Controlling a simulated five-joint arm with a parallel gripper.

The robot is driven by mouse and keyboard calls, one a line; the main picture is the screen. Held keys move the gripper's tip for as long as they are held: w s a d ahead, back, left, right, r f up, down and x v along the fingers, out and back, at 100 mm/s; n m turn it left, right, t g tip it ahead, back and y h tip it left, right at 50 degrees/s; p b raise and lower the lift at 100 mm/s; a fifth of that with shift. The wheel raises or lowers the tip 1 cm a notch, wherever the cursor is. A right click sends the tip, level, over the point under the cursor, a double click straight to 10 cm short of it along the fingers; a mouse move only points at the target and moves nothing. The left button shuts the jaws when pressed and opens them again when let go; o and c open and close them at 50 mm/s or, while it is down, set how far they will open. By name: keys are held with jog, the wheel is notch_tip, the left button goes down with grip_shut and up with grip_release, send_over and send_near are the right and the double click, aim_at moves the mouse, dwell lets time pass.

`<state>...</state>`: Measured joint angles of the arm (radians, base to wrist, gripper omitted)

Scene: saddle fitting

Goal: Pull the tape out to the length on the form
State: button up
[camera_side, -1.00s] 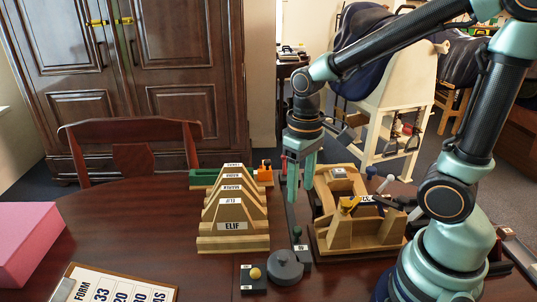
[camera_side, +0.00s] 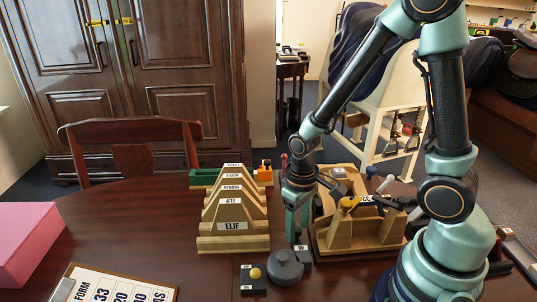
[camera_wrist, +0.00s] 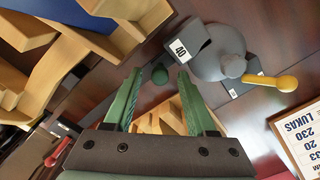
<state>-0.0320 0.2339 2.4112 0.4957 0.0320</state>
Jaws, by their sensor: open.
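The tape unit is a grey round drum (camera_side: 285,268) at the front of the table; it also shows in the wrist view (camera_wrist: 218,55). Beside it is a dark block marked 40 (camera_wrist: 182,48). A small green knob (camera_wrist: 160,75) sits close to that block. My gripper (camera_side: 294,238) is low over the knob in the side view and hides it there. In the wrist view its green fingers are open, with the knob between and just beyond the tips; contact cannot be told. The form (camera_side: 112,287) lies on a clipboard at the front left, partly cut off.
Wooden stepped blocks labelled ELIF (camera_side: 234,235) stand left of my gripper. A wooden saddle frame (camera_side: 350,232) stands close on the right. A dark base with a yellow ball (camera_side: 255,273) is left of the drum.

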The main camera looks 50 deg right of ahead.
jog(key=shift+c, duration=0.4)
grip_shut()
dwell(1.1)
